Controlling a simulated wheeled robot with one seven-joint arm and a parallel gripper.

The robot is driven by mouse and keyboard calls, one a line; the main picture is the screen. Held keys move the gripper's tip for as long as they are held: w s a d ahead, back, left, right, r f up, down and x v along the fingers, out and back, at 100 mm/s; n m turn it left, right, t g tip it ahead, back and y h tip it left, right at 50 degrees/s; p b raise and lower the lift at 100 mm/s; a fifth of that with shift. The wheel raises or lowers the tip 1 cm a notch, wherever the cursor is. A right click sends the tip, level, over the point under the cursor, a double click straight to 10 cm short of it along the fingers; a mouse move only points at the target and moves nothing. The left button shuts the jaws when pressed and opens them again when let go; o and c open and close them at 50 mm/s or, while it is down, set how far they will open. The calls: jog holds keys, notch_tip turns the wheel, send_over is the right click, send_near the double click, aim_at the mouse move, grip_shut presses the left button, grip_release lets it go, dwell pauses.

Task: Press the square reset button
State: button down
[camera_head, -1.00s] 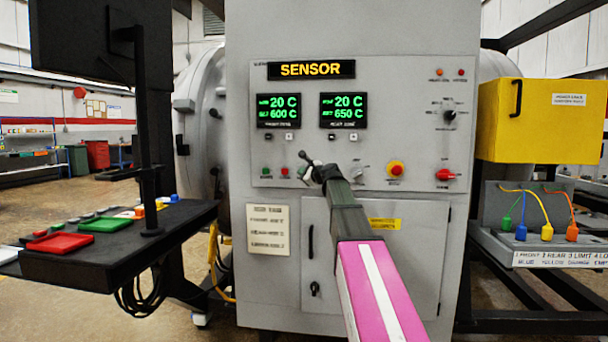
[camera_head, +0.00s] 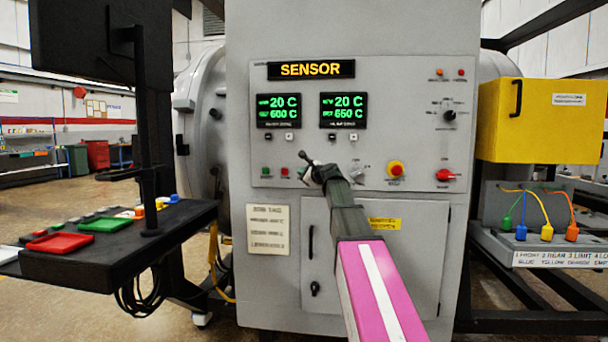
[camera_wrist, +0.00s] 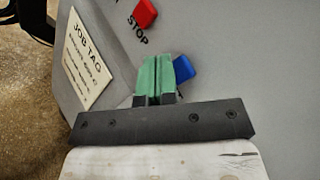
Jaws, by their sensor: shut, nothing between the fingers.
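A blue square button (camera_wrist: 184,68) shows in the wrist view, just right of my fingertips and partly covered by them. Its label is hidden, so I cannot read whether it says reset. My gripper (camera_wrist: 158,60) is shut with green fingers together and empty. The fingertips overlap the button's left edge in the picture; I cannot tell whether they touch it. In the head view my gripper (camera_head: 304,168) is at the lower panel row, right of a red button (camera_head: 285,171), and my arm hides the blue button there.
A red STOP button (camera_wrist: 144,14) and a job tag plate (camera_wrist: 87,60) lie near the fingers in the wrist view. The panel also carries a green button (camera_head: 265,171), a yellow-ringed red emergency button (camera_head: 396,169) and a red rotary switch (camera_head: 445,175).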

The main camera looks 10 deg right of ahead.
jog(key=shift+w, duration=0.15)
dwell(0.3)
jog(key=shift+w+d, duration=0.1)
jog(key=shift+w, duration=0.2)
jog(key=shift+w+d, duration=0.15)
jog(key=shift+w, duration=0.25)
dwell(0.8)
jog(key=shift+s, duration=0.15)
jog(key=shift+s+a, duration=0.3)
jog(key=shift+s, duration=0.4)
jog(key=s, duration=0.1)
jog(key=s+a, duration=0.1)
jog(key=s, duration=0.2)
jog(key=shift+s+a, duration=0.25)
jog(key=shift+s, duration=0.15)
dwell(0.6)
